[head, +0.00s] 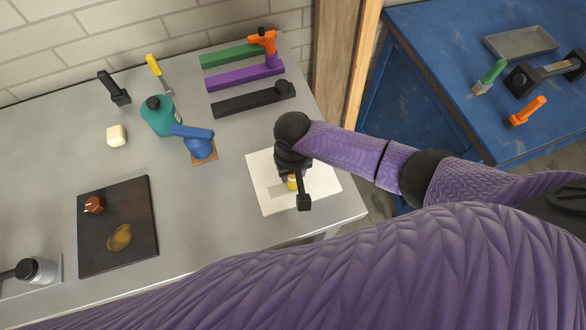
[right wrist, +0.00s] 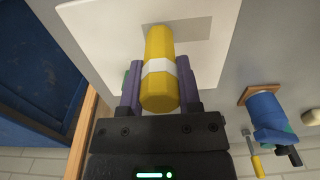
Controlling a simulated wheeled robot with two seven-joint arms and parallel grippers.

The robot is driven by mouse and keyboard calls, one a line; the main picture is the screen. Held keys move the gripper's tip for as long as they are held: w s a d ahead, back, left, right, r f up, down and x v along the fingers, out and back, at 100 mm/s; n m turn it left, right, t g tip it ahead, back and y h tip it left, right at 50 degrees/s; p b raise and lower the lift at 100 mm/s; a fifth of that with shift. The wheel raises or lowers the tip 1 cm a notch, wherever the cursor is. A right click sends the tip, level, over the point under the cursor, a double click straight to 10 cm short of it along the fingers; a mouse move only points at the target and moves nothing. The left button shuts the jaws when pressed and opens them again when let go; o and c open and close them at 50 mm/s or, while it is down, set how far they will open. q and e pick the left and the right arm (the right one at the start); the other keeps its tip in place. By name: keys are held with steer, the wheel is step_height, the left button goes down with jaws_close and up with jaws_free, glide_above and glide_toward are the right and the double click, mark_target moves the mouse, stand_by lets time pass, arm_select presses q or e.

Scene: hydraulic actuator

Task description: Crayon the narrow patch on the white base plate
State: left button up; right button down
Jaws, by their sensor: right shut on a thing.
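The white base plate (head: 268,198) lies near the table's right front corner, and it also fills the top of the right wrist view (right wrist: 102,28). A narrow grey patch (right wrist: 194,29) shows on it there. My right gripper (head: 292,179) is above the plate, shut on a yellow crayon (right wrist: 159,88) with a white band. The crayon's far end overlaps the patch in the right wrist view; I cannot tell whether it touches. In the head view, my wrist hides most of the crayon and part of the plate. My left gripper is not in view.
Behind the plate are a black bar (head: 240,101), a purple bar (head: 240,78) and a blue tool (head: 192,138) on a brown block. A dark board (head: 118,205) lies at left. A blue bench (head: 440,60) stands at right.

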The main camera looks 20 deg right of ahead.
steer(key=shift+f, duration=0.2)
stand_by(0.3)
steer(key=shift+f, duration=0.1)
stand_by(0.3)
steer(key=shift+s, duration=0.1)
